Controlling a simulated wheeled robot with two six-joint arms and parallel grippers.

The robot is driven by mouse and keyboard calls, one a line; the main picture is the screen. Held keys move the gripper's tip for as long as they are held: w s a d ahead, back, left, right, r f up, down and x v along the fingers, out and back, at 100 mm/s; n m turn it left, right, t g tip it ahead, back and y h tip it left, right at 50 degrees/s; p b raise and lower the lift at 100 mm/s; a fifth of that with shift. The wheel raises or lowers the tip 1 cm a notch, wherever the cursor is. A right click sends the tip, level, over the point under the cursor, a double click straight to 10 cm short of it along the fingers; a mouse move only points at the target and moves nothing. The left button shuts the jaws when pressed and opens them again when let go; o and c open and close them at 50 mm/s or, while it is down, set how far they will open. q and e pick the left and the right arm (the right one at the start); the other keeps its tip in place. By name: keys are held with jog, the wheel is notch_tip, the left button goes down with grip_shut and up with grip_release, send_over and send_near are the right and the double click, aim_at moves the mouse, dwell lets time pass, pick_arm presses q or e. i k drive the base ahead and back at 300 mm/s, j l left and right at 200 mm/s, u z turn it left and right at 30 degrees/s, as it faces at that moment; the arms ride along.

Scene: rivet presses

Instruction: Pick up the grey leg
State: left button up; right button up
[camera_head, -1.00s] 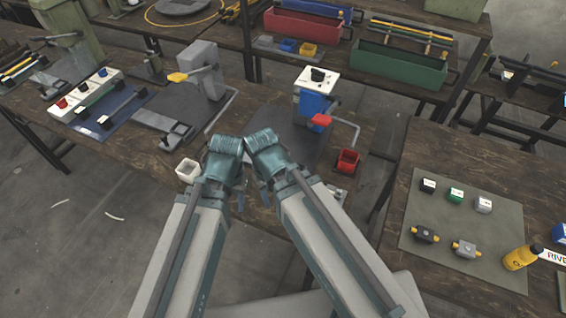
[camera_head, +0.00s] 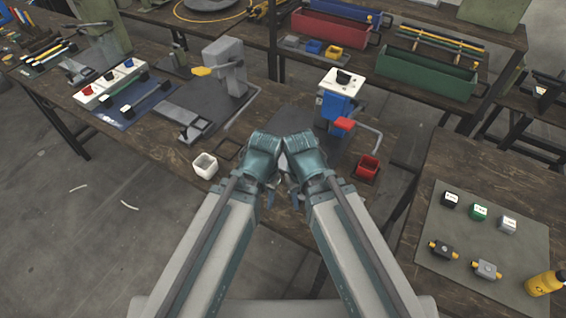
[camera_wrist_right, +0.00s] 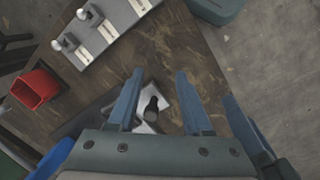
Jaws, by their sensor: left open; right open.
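I cannot single out the grey leg with certainty. The left gripper is open and holds nothing visible.
A white bin (camera_head: 205,166) and red bin (camera_head: 368,168) stand on the bench. A grey press (camera_head: 228,68) and blue press (camera_head: 336,106) rise behind. A right-hand table carries a grey-green mat (camera_head: 465,235) with small blocks. Floor at left is clear.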

aim_at(127, 112)
jog(key=j, duration=0.3)
jog(key=k+j+z, duration=0.1)
jog(key=j, duration=0.2)
jog(key=i+j+z, duration=0.2)
jog(key=j, duration=0.6)
jog(key=j+z, duration=0.2)
jog(key=j, duration=0.55)
jog(key=i+j+z, duration=0.2)
jog(key=j, duration=0.65)
jog(key=i+j+z, duration=0.1)
jog(key=j, duration=0.25)
jog(key=i+j, duration=0.15)
jog(key=j, duration=0.25)
jog(key=i+j+z, duration=0.15)
jog(key=j, duration=0.2)
jog(key=k, duration=0.05)
